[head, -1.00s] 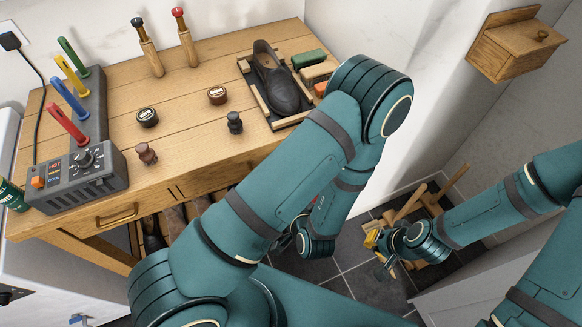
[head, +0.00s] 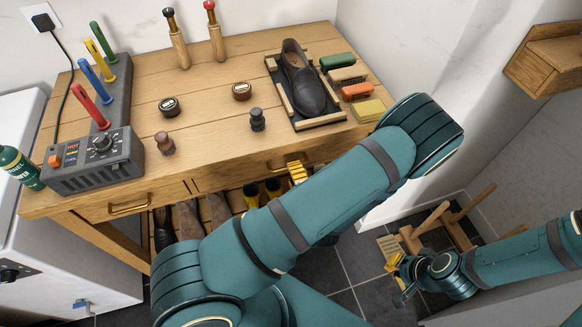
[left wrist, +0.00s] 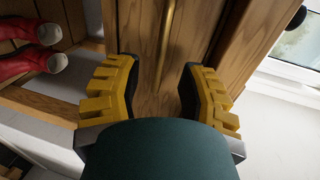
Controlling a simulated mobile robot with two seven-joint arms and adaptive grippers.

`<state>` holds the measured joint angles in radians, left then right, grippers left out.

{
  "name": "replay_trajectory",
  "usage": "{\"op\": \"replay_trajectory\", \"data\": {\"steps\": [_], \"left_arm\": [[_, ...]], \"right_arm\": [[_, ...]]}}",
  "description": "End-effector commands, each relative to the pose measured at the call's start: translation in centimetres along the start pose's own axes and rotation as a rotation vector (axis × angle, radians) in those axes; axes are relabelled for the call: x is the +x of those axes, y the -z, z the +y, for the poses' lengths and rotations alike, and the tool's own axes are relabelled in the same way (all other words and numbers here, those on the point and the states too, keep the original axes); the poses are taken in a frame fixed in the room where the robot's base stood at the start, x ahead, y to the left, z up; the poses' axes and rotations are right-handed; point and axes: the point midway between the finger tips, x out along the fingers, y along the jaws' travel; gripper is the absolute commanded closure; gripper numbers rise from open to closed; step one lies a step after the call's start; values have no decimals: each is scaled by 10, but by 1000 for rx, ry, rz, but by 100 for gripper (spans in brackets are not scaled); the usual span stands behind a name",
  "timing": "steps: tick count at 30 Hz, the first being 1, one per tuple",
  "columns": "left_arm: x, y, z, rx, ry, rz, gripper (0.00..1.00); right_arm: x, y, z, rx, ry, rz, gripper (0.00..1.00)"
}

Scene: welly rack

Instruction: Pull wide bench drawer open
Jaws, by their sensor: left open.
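The wide bench drawer (head: 240,174) is the right-hand drawer under the bench top and looks shut. Its front is partly hidden by my left arm. In the left wrist view, its brass bar handle (left wrist: 168,40) runs up the picture on the wooden front. My left gripper (head: 297,172) is at the drawer front, with yellow fingers. In the left wrist view the left gripper (left wrist: 160,95) is open, its fingers spread either side of the handle line, holding nothing. My right gripper (head: 398,270) hangs low at the right, away from the bench; its jaw opening is unclear.
A narrower drawer with a brass handle (head: 129,207) is at the left. Boots stand on the shelf below. The bench top (head: 215,130) carries a shoe on a tray (head: 342,117), brushes, tins and a grey heater box (head: 95,165). A wooden rack (head: 440,222) stands on the floor.

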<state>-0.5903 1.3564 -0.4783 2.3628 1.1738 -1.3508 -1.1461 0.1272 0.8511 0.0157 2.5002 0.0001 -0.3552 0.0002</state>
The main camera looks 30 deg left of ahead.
Motion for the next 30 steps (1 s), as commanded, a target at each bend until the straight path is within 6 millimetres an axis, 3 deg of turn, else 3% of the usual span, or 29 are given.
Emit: {"op": "replay_trajectory", "data": {"steps": [7, 19, 20, 23, 30], "left_arm": [[30, 0, 0, -1, -1, -1, 60], [37, 0, 0, 0, -1, 0, 60], [37, 0, 0, 0, -1, 0, 64], [36, 0, 0, 0, -1, 0, 99], [36, 0, 0, 0, -1, 0, 100]], "right_arm": [[5, 1, 2, 0, 0, 3, 100], [5, 1, 2, 0, 0, 3, 100], [5, 1, 2, 0, 0, 3, 100], [5, 1, 2, 0, 0, 3, 100], [5, 1, 2, 0, 0, 3, 100]]}}
